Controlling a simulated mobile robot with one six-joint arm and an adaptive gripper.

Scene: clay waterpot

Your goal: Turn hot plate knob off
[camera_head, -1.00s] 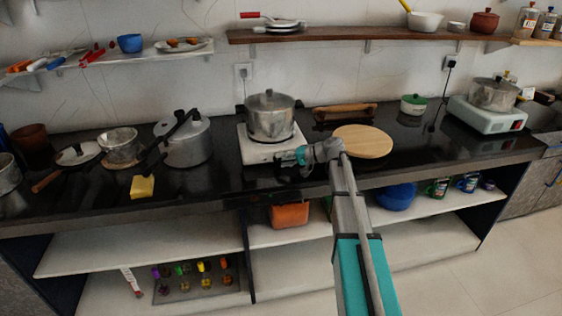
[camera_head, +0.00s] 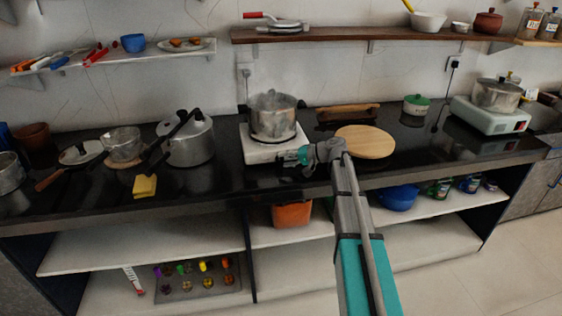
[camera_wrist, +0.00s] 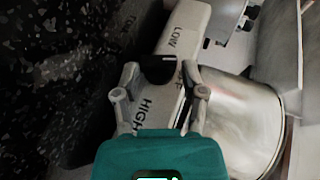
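A white hot plate (camera_head: 262,152) stands on the dark counter with a metal pot (camera_head: 274,122) on it. In the wrist view its front panel (camera_wrist: 186,24) carries the words LOW and HIGH, and a third label is partly covered. The black knob (camera_wrist: 159,69) is between my fingertips. My gripper (camera_wrist: 160,72) has its two fingers apart, one on each side of the knob; I cannot tell whether they touch it. In the head view my gripper (camera_head: 284,163) is at the front of the hot plate, and the knob is hidden.
A round wooden board (camera_head: 365,142) lies right of the hot plate. A pressure cooker (camera_head: 190,146) and a yellow sponge (camera_head: 144,186) are to the left. A second stove (camera_head: 490,119) with a pot stands at the far right. The pot wall (camera_wrist: 250,125) is close beside my right finger.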

